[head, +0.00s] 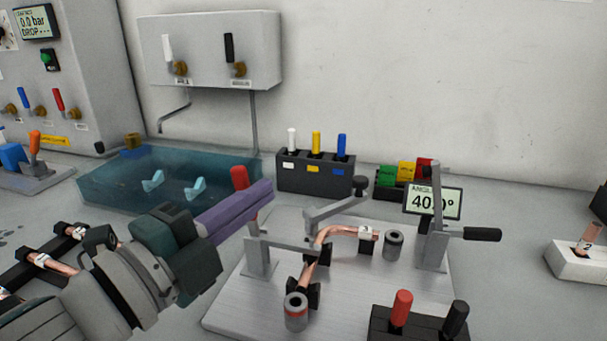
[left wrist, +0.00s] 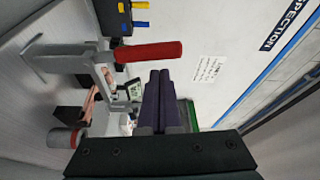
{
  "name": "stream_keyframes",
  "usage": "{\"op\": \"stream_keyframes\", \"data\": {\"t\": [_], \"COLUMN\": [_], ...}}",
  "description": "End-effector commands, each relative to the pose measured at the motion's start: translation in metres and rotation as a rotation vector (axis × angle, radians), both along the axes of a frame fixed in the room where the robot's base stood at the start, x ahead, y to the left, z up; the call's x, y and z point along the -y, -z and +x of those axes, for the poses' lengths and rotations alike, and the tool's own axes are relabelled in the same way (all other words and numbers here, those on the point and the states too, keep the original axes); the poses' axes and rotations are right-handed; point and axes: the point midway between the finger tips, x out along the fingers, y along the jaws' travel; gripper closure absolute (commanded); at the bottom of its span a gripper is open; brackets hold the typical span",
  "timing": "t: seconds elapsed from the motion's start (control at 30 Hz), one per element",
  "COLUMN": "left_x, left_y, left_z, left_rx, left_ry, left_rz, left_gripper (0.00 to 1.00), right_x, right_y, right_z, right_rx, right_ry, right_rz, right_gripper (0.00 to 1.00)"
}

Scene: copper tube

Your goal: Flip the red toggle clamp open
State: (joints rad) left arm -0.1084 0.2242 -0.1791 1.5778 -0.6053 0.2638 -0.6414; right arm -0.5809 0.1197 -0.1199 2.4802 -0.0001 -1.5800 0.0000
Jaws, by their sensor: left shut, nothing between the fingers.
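The toggle clamp's red handle (head: 240,178) stands roughly upright behind my left gripper's fingers, which hide its lower part. The clamp's grey bracket (head: 258,258) stands at the left of the bending plate, with a bar reaching toward the bent copper tube (head: 322,243). My left gripper (head: 268,190) is shut and empty, its purple fingers pointing up and right. In the left wrist view the red handle (left wrist: 150,52) lies just beside the shut fingers (left wrist: 160,78); I cannot tell whether they touch. My right gripper is not in view.
The grey bending plate (head: 225,318) holds rollers and a black-handled lever (head: 480,234). An angle display (head: 445,203) stands behind. A water tank (head: 110,190) is at the left back. A holder with red and black handles (head: 420,325) is in front. A tool rack (head: 315,172) stands behind.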

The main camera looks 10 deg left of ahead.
Motion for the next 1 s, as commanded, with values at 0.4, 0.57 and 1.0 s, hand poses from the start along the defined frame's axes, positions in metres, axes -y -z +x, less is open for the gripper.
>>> {"op": "stream_keyframes", "data": {"t": [0.4,0.57,1.0], "left_x": [-0.01,-0.011,-0.017], "left_y": [0.001,0.001,0.002], "left_z": [0.0,0.0,0.0], "left_rx": [0.002,0.001,-0.002], "left_ry": [0.001,0.0,0.0], "left_rz": [-0.001,-0.005,-0.08], "left_gripper": [1.0,1.0,1.0], "right_x": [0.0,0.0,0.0], "right_y": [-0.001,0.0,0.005], "right_z": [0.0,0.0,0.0], "right_rx": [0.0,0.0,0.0], "right_ry": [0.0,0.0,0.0], "right_rz": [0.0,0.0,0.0], "right_gripper": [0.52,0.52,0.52]}}
